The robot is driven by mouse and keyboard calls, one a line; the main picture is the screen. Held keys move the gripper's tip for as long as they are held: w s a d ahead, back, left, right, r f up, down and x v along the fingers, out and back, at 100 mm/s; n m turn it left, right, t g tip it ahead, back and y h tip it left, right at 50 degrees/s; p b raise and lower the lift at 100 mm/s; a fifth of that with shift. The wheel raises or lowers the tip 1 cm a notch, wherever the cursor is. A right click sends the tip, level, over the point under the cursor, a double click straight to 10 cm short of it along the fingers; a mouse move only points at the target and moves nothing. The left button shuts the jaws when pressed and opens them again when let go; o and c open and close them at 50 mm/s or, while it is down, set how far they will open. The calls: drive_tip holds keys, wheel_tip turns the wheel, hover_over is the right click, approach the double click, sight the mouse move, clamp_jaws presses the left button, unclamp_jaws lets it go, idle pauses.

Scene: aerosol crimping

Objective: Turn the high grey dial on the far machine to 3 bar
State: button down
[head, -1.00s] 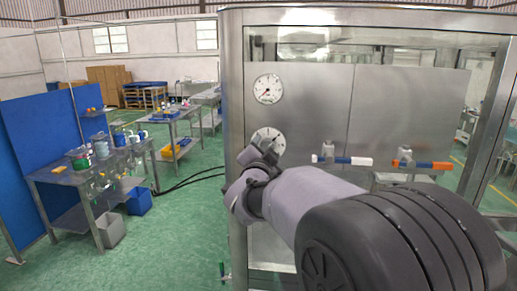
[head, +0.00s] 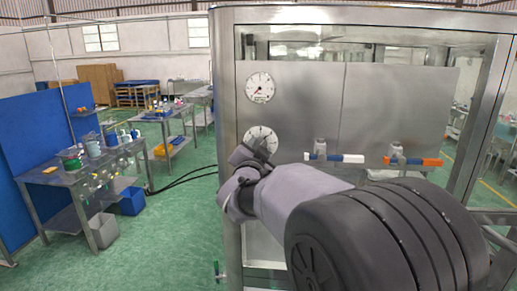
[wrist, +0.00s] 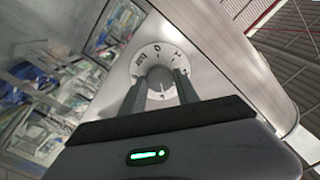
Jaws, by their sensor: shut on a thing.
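The grey dial (wrist: 160,79) sits at the centre of a round white scale plate (wrist: 146,56) on the steel machine panel. My gripper (wrist: 158,76) is shut on the dial, one finger on each side of it. The scale has dark figures around its rim, with a 0 near the top in the wrist view; the dial's exact setting is not clear. In the head view the plate (head: 254,131) shows behind my gripper (head: 259,148), which hides the dial and the plate's lower part.
A round gauge (head: 260,87) with a needle is above the plate. To the right are a white-and-blue valve handle (head: 340,158) and an orange-and-blue one (head: 420,161). A steel frame post (head: 226,110) stands just left. Work tables (head: 70,178) are farther left, with green floor between.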

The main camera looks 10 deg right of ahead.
drive_tip(key=shift+n+p, duration=1.05)
drive_tip(key=shift+n, duration=2.55)
drive_tip(key=c, duration=0.9)
unclamp_jaws()
drive_tip(key=b+v, duration=0.2)
drive_tip(key=v, duration=1.5)
drive_tip(key=shift+s, duration=0.25)
